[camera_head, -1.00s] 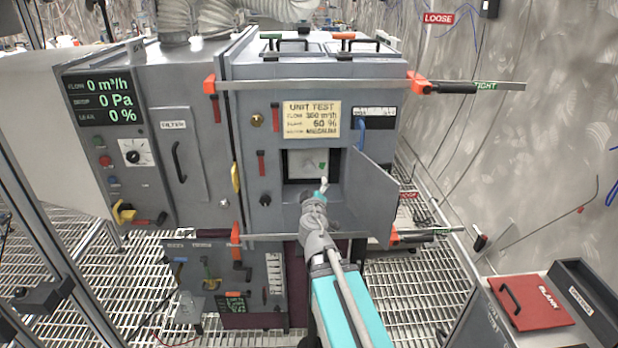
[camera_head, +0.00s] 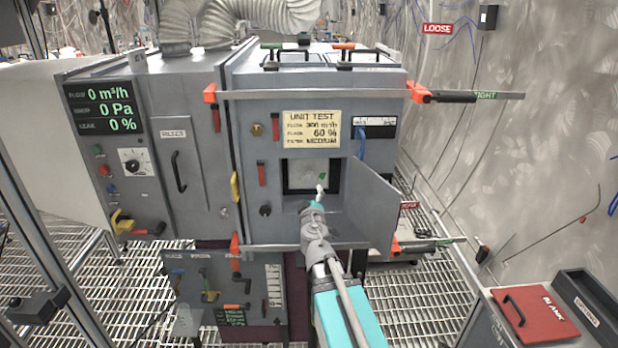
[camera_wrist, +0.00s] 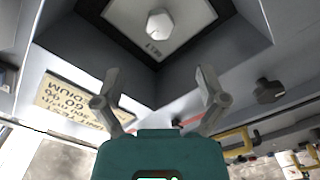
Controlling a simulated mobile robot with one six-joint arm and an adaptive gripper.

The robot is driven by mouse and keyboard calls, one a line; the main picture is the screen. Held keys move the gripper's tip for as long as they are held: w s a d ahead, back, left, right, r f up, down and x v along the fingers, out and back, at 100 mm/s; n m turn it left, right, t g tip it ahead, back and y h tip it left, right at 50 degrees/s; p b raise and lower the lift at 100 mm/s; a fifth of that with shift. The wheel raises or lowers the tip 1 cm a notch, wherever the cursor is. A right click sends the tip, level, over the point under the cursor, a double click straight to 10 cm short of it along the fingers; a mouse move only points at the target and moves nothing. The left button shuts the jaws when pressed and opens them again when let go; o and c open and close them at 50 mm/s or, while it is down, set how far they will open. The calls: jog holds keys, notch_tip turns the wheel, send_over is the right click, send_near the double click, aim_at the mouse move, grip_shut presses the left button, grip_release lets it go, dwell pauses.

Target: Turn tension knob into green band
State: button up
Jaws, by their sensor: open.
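In the wrist view a pale, faceted knob (camera_wrist: 160,24) stands on a light plate (camera_wrist: 185,18) inside a dark-framed recess. I take it for the tension knob. My gripper (camera_wrist: 160,76) is open, its two fingers apart and empty, short of the knob. In the head view my gripper (camera_head: 320,190) points into the square window (camera_head: 282,178) of the grey cabinet. A small green mark (camera_head: 322,176) shows on the plate there. I cannot tell whether it is the green band. No green shows on the plate in the wrist view. The knob cannot be told clearly from my fingertips in the head view.
An open door flap (camera_head: 372,205) stands right of the window. Clamp bars (camera_head: 320,95) cross the cabinet front above and below. A dark knob (camera_head: 265,210) sits left of the window. A red BLANK plate (camera_head: 535,311) lies at the lower right.

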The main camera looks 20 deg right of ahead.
aim_at(309, 179)
jog(key=x, duration=1.2)
jog(key=shift+w+d+f, duration=0.1)
jog(key=shift+w+d, duration=0.05)
jog(key=c, duration=1.2)
jog(key=shift+o, duration=0.2)
